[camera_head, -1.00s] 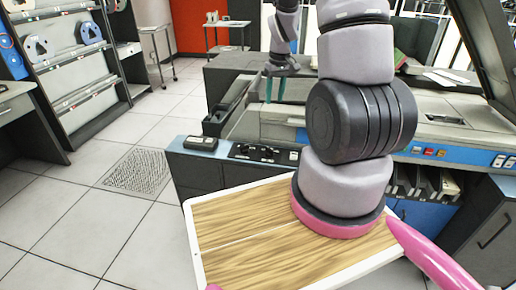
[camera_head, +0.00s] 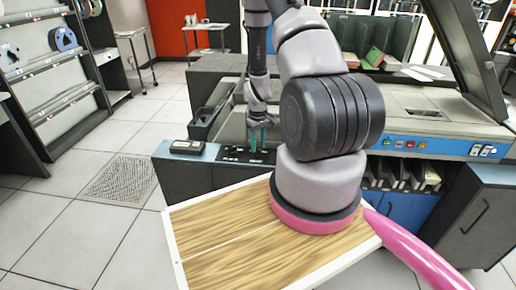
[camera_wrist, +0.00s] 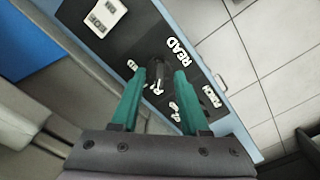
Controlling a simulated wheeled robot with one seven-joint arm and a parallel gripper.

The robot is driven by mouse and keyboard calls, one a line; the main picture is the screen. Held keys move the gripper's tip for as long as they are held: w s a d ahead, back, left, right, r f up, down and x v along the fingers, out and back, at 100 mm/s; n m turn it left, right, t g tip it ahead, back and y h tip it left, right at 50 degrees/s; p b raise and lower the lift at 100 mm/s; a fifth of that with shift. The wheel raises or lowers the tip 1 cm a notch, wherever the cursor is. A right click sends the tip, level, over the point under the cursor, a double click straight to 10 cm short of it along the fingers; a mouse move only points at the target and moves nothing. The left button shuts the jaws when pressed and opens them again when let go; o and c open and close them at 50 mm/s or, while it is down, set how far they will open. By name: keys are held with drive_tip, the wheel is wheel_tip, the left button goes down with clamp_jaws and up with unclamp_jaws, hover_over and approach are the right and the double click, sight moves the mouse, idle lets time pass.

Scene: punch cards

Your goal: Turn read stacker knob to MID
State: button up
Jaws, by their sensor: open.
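The read stacker knob (camera_wrist: 157,86) is a small dark knob with pale marks on the black control panel, beside the white READ label (camera_wrist: 179,52). In the wrist view my gripper (camera_wrist: 160,74) is open, with one teal finger on each side of the knob. Whether the fingers touch it cannot be told. Small labels around the knob are partly covered by the fingers, and the knob's setting is unclear. In the head view my gripper (camera_head: 258,136) points down over the black panel (camera_head: 232,154) on the machine's front ledge; the knob is too small to make out.
A PUNCH label (camera_wrist: 211,96) sits farther along the panel. A pale switch block (camera_wrist: 105,15) is on the panel's other end. The machine's open lid (camera_head: 462,55) rises at right. Floor at left is clear.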

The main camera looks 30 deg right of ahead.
drive_tip(key=shift+f, duration=0.85)
clamp_jaws()
